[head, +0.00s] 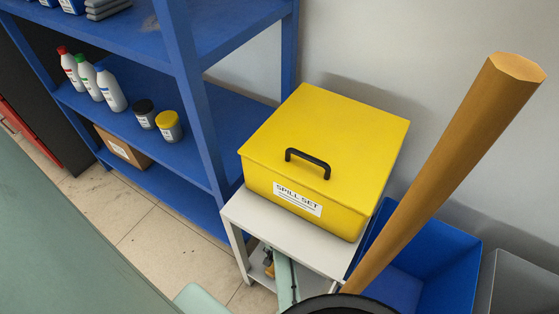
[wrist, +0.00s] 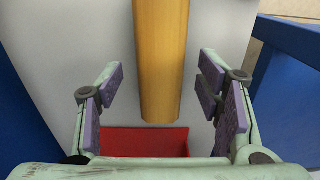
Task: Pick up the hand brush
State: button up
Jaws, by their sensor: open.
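In the wrist view a yellow-brown wooden handle (wrist: 160,60), which looks like that of the hand brush, comes down from the top edge and ends in a blunt tip. The brush head and bristles are out of view. In the head view a small brown piece (head: 268,269) shows under the white stand, beside a pale green part of my arm; I cannot tell whether it is the same handle.
A yellow spill set box (head: 325,150) sits on the white stand (head: 250,216). A blue shelf unit (head: 190,150) with bottles stands left. A long wooden pole (head: 450,165) rises at right before a blue bin (head: 440,270). A red object (wrist: 145,143) lies below the handle tip.

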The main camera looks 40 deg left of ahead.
notch_tip(320, 180, down, 3)
jog(key=shift+f, duration=0.2)
grip_shut()
dwell(0.7)
jog(key=shift+r, duration=0.15)
